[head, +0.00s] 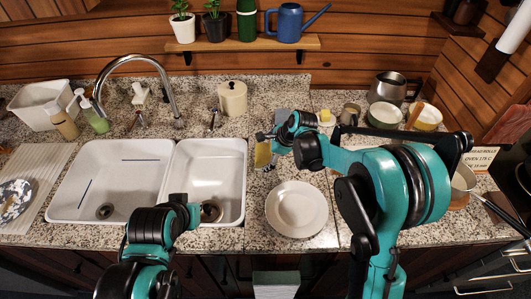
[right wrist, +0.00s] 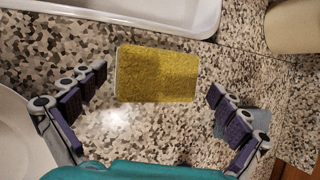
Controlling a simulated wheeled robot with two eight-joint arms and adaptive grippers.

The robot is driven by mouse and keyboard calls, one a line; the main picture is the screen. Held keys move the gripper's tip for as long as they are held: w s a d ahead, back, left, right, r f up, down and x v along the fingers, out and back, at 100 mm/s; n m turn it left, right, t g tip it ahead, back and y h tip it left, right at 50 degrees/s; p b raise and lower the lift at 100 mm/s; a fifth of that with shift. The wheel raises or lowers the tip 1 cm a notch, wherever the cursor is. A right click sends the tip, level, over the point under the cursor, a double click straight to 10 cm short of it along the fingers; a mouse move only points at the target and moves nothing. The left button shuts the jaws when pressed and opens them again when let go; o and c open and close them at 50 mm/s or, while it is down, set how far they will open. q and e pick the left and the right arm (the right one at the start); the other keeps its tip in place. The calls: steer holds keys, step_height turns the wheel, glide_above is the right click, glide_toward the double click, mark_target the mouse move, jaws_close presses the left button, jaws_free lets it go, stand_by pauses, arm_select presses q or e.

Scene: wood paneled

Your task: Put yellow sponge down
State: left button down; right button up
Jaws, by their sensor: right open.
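The yellow sponge (right wrist: 157,74) is at the granite counter between the spread fingers of my right gripper (right wrist: 158,84). Gaps show on both sides, so the fingers do not touch it. In the head view the sponge (head: 263,155) shows just right of the sink, partly covered by my right gripper (head: 268,145). I cannot tell whether it lies flat or stands on edge.
A white double sink (head: 204,170) lies left of the sponge. A white plate (head: 296,209) is on the counter in front of it. A blue-grey cloth-like piece (right wrist: 257,120) lies beside my right fingers.

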steer(key=p+v, duration=0.3)
steer(key=v, duration=0.8)
steer(key=s+d+r+n+t+h, duration=0.1)
steer(key=s+d+n+h, duration=0.1)
steer(key=s+d+n, duration=0.4)
steer(key=s+d+r+n+t+h, duration=0.2)
steer(key=s+d+n, duration=0.4)
steer(key=s+n, duration=0.6)
steer(key=s, duration=0.5)
steer(key=shift+d+r+n+h, duration=0.25)
steer(key=shift+d+n+h, duration=0.05)
steer(key=shift+d+h, duration=0.1)
steer(key=shift+a+f, duration=0.1)
step_height(320, 180, down, 4)
steer(key=b, duration=0.4)
steer(key=shift+f+b, duration=0.15)
steer(key=shift+b, duration=0.2)
